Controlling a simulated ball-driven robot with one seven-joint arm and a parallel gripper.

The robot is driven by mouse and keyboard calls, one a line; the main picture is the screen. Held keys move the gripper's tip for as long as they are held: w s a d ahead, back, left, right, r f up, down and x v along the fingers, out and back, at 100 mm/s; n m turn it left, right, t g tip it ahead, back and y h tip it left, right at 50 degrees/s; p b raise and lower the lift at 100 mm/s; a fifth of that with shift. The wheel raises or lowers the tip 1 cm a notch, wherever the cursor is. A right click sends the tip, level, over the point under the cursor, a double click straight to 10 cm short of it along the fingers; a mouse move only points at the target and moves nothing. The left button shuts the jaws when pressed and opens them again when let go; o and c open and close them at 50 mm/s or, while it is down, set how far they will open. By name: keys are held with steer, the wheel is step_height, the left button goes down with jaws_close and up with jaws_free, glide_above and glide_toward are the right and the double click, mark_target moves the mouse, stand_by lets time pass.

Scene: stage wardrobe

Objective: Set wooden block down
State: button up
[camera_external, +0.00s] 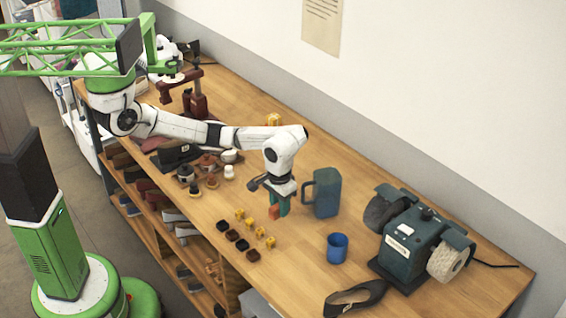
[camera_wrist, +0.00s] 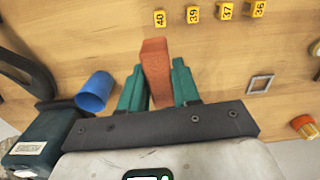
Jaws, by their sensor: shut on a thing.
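The wooden block (camera_wrist: 155,68) is a reddish-brown bar held between the two green fingers of my gripper (camera_wrist: 158,88) in the wrist view. In the external view the block (camera_external: 274,212) shows at the fingertips of my gripper (camera_external: 279,207), low over the wooden workbench (camera_external: 310,240). I cannot tell whether the block touches the bench top. My gripper is shut on the block, left of a blue-grey jug.
The jug (camera_external: 323,193) stands close right of my gripper. A blue cup (camera_external: 337,247), a dark shoe (camera_external: 356,298) and a grinding machine (camera_external: 415,240) stand further right. Yellow numbered blocks (camera_external: 259,231) and dark pieces (camera_external: 232,235) lie in front. Bare bench lies between them and the cup.

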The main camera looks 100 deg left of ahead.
steer(key=s+a+b, duration=0.1)
steer(key=s+a, duration=0.2)
steer(key=a, duration=0.9)
steer(key=s+a+b, duration=0.1)
steer(key=s+a, duration=0.2)
steer(key=a, duration=0.9)
steer(key=shift+m, duration=0.3)
steer(key=w+a+f+b, duration=0.1)
steer(key=w+f, duration=0.2)
steer(key=w, duration=0.1)
steer(key=w+a+f+b, duration=0.1)
steer(key=w+a+f, duration=0.1)
steer(key=w, duration=0.1)
steer(key=w+a+f+b, duration=0.1)
steer(key=w+f+b, duration=0.1)
steer(key=w+f, duration=0.1)
steer(key=shift+w+a+f, duration=0.15)
steer(key=shift+w+a, duration=0.05)
steer(key=shift+w, duration=0.2)
steer(key=shift+w+a+f, duration=0.15)
steer(key=shift+w+a, duration=0.05)
steer(key=shift+w, duration=0.2)
steer(key=shift+w+a+f, duration=0.2)
steer(key=shift+w+f, duration=0.3)
steer(key=shift+f, duration=1.65)
steer(key=shift+p, duration=0.3)
steer(key=o, duration=1)
steer(key=shift+f, duration=0.1)
steer(key=shift+o, duration=0.2)
